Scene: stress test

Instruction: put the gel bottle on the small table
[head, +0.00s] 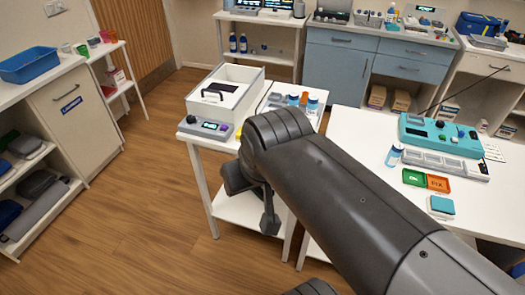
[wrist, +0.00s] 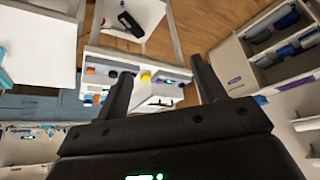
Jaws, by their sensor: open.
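My gripper (head: 249,208) hangs at the front of a small white table (head: 205,165) in the head view, beside its lower shelf. In the wrist view my gripper (wrist: 162,84) has its two fingers wide apart with nothing between them. I cannot tell which bottle is the gel bottle. Small bottles with orange and blue caps (head: 312,103) stand by a tray on the middle table. Two dark blue bottles (head: 238,43) stand on the back shelf.
A white open box (head: 222,92) and a grey device (head: 206,127) fill much of the middle table. Green and orange trays (head: 426,181) and a teal device (head: 440,135) are on the right table. The wooden floor (head: 120,220) at left is clear.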

